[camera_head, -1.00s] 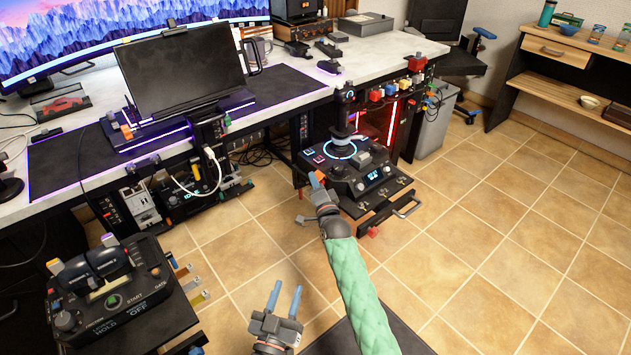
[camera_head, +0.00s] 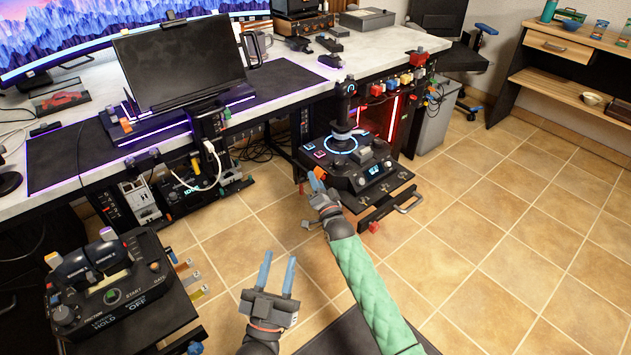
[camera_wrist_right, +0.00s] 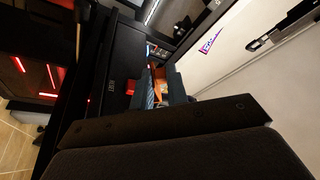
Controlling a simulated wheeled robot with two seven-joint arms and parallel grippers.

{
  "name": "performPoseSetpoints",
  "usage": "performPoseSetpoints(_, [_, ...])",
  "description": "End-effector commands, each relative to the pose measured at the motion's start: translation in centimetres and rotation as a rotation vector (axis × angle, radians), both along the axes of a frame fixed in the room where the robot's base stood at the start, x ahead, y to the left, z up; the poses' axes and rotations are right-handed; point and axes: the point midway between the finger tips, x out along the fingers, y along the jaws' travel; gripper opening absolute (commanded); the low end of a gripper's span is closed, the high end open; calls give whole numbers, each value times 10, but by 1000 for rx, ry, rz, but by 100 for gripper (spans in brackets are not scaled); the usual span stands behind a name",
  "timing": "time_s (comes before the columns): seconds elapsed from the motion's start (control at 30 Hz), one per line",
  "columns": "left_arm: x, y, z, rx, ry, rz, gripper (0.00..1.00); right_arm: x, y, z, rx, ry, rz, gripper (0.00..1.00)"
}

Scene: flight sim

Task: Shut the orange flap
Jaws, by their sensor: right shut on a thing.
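The orange flap (camera_wrist_right: 158,86) shows as a small orange piece between the fingertips of my right gripper in the right wrist view. My right gripper (camera_head: 316,181) is at the left side of the black joystick console, its fingers shut on the orange piece. The fingers hide much of the flap, and I cannot make it out clearly in the head view. My left gripper (camera_head: 278,274) is open and empty above the tiled floor, with its two blue fingers pointing up the picture.
A black throttle box (camera_head: 112,280) stands at lower left. The desk (camera_head: 280,75) carries screens. The tiled floor (camera_head: 480,250) at right is clear.

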Motion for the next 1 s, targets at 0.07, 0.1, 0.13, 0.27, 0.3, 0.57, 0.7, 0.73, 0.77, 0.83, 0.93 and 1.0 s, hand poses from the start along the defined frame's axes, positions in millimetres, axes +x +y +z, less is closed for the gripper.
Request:
performPoseSetpoints(0.07, [0, 0, 0, 0, 0, 0, 36, 0, 1, 2, 0, -2, 1, 0])
performPoseSetpoints(0.1, [0, 0, 0, 0, 0, -1, 36, 0, 1, 2, 1, -1, 2, 0])
performPoseSetpoints(0.13, [0, 0, 0, 1, 0, 0, 36, 0, 1, 2, 1, -1, 2, 17])
performPoseSetpoints(0.27, [0, 0, 0, 1, 0, 0, 36, 0, 1, 1, 1, -1, 2, 35])
performPoseSetpoints(0.3, [0, 0, 0, 1, 0, 0, 36, 0, 1, 1, 1, -1, 2, 35])
performPoseSetpoints(0.57, [1, 0, 0, 1, 1, -1, 36, -2, 0, 0, 1, 0, 0, 35])
performPoseSetpoints(0.7, [2, -1, -5, 6, 23, -2, 36, -14, -4, -5, 1, 2, 1, 35])
performPoseSetpoints(0.73, [3, -1, -7, 8, 34, -2, 36, -18, -5, -6, 1, 2, 1, 35])
performPoseSetpoints(0.77, [4, -1, -11, 12, 49, -3, 36, -22, -7, -6, 1, 1, 1, 35])
performPoseSetpoints(0.83, [6, -3, -38, 27, 120, -5, 36, -32, -10, -9, 1, 2, 1, 35])
performPoseSetpoints(0.93, [7, -5, -53, 37, 167, -8, 36, -46, -15, -13, 1, 1, 1, 35])
performPoseSetpoints(1.0, [9, -5, -60, 43, 190, -10, 36, -54, -18, -15, 1, 1, 1, 35])
